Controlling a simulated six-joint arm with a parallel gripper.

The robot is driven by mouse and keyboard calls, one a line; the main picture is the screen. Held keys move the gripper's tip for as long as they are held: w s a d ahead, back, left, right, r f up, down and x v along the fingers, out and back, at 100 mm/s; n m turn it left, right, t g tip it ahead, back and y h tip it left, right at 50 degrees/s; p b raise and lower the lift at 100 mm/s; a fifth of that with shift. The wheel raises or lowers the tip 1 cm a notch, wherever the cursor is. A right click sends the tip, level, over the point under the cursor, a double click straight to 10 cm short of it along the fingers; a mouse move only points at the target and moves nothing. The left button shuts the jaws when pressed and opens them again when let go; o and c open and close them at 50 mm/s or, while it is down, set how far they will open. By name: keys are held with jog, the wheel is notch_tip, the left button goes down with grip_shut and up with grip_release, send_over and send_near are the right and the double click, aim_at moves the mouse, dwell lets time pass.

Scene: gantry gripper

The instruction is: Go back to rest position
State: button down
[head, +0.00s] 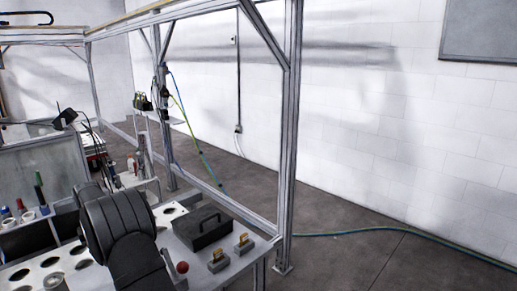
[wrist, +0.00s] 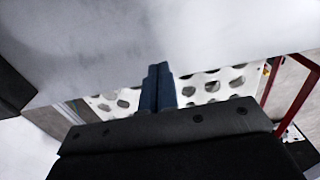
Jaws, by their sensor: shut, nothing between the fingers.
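My gripper (wrist: 159,68) shows in the wrist view as two blue-grey fingers pressed together, shut with nothing between them. Past the fingertips is a pale, blurred surface. A white plate with several round holes (wrist: 210,87) lies beyond the fingers on both sides. In the head view my dark arm rises at the lower left over the workbench, and my fingers cannot be made out there.
A metal frame post (head: 289,150) stands behind. Open floor (head: 370,265) lies to the right.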

notch_tip(320, 180, up, 9)
jog(key=shift+s+d, duration=0.15)
jog(key=shift+d, duration=0.1)
jog(key=c, duration=1.2)
grip_release()
jog(key=o, duration=0.4)
jog(key=shift+s+d+r, duration=0.1)
jog(key=shift+d+r, duration=0.05)
jog(key=o, duration=0.8)
jog(key=s+d+r, duration=0.3)
jog(key=d+r, duration=0.4)
jog(key=d, duration=0.1)
jog(key=shift+s, duration=0.4)
jog(key=s+d+r, duration=0.5)
jog(key=s+d, duration=0.3)
jog(key=d, duration=0.3)
notch_tip(320, 180, down, 10)
jog(key=shift+a+r, duration=0.15)
jog(key=shift+a, duration=0.05)
